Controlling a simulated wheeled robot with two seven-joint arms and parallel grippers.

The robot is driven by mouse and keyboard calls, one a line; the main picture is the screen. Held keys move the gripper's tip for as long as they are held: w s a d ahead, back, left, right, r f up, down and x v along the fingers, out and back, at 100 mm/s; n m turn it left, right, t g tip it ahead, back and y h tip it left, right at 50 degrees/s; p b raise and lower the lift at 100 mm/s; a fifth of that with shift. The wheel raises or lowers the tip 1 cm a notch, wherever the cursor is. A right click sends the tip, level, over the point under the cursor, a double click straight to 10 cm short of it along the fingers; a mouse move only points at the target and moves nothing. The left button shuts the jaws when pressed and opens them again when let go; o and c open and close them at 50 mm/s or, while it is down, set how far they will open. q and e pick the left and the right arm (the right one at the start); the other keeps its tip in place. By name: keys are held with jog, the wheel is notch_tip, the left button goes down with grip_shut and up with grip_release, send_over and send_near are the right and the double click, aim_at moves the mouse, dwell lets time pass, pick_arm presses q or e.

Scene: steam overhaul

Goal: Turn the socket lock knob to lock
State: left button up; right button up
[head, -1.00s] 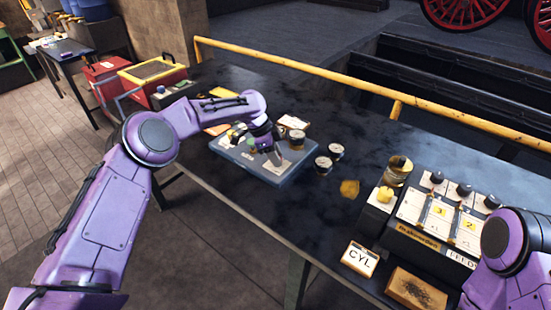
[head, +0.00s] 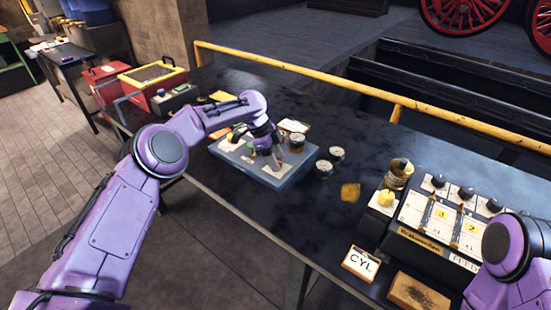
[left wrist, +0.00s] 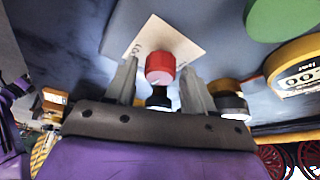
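A red knob (left wrist: 160,68) on a dark stem shows in the left wrist view, in front of a pale card-like plate (left wrist: 168,38). My left gripper (left wrist: 161,84) has its two fingers apart, one on each side of the knob. I see gaps between fingers and knob, and cannot tell whether either touches. There the arm and fingers largely hide the knob. My right gripper is out of view; only its purple arm shows at lower right.
Two round tins (head: 323,168) stand right of the box. A yellow cloth-like piece (head: 350,192), a CYL plaque (head: 360,261), a brush block (head: 418,290) and a control console (head: 420,235) lie further right. A yellow rail (head: 300,68) runs behind the dark table (head: 290,215).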

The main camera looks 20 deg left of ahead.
pick_arm(q)
jog(key=b+v, duration=0.1)
jog(key=v, duration=0.9)
jog(key=shift+r+b, duration=0.25)
jog(key=shift+b, duration=0.05)
jog(key=shift+s, duration=0.1)
